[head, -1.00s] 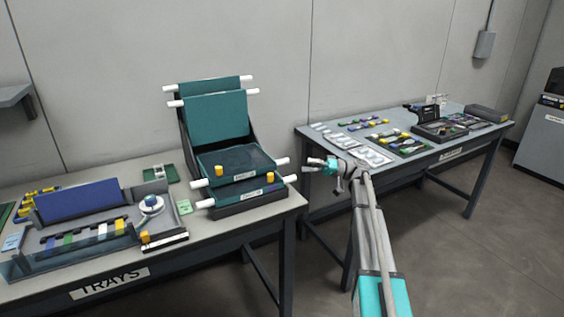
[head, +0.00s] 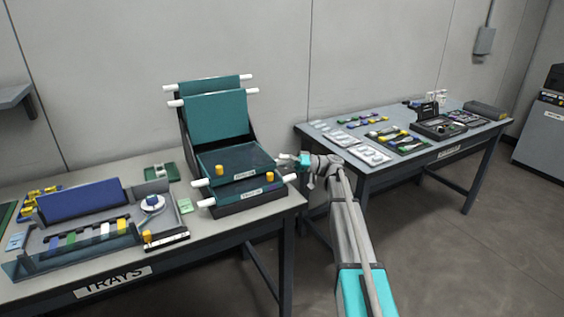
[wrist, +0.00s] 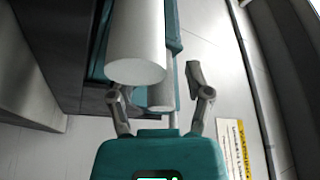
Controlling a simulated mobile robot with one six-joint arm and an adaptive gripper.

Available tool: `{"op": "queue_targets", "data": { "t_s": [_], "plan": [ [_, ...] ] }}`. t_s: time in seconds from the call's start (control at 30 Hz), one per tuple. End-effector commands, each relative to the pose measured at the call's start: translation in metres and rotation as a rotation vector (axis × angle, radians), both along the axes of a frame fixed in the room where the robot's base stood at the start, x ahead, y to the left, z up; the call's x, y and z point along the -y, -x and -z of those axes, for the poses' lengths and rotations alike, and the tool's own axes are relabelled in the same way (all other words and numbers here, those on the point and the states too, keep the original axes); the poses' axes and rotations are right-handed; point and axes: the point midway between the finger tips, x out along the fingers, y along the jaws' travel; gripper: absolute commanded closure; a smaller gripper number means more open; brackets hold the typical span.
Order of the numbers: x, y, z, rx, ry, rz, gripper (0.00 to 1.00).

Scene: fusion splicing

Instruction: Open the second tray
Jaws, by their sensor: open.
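A rack of hinged teal trays stands on the left table. Two trays, the front one (head: 217,118) and one behind it, are tilted up; an upper flat tray (head: 228,157) and a lower flat tray (head: 238,187) lie at the front, each with a yellow knob. Labels are too small to read. White rods stick out from the tray sides, such as the lower right one (head: 289,178). In the wrist view a large white rod end (wrist: 136,70) shows near the open fingers (wrist: 160,95), with a thinner rod behind.
Left of the rack are a blue-lidded splice box (head: 80,201), a white reel (head: 152,203) and a small green tray (head: 161,171). The right table (head: 345,152) carries cards, tools and devices. A gap separates the two tables. A wall is behind.

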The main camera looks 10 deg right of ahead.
Motion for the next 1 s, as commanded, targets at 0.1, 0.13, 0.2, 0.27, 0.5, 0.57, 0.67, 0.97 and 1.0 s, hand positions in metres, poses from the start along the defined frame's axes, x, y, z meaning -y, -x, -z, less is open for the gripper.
{"op": "queue_targets", "data": {
  "t_s": [0.1, 0.13, 0.2, 0.27, 0.5, 0.57, 0.67, 0.97, 1.0],
  "plan": [
    [0.000, 0.000, 0.000, 0.000, 0.000, 0.000, 0.35],
    [0.000, 0.000, 0.000, 0.000, 0.000, 0.000, 0.39],
    [0.000, 0.000, 0.000, 0.000, 0.000, 0.000, 0.52],
    [0.000, 0.000, 0.000, 0.000, 0.001, -0.001, 0.63],
    [-0.001, 0.000, 0.000, -0.001, 0.001, -0.001, 1.00],
    [-0.001, 0.000, 0.000, -0.001, 0.001, -0.001, 1.00],
    [-0.001, 0.000, 0.000, -0.001, 0.001, -0.001, 1.00],
    [-0.008, 0.000, -0.004, -0.016, 0.006, -0.010, 1.00],
    [-0.010, -0.001, -0.005, -0.022, 0.008, -0.013, 1.00]
  ]
}}
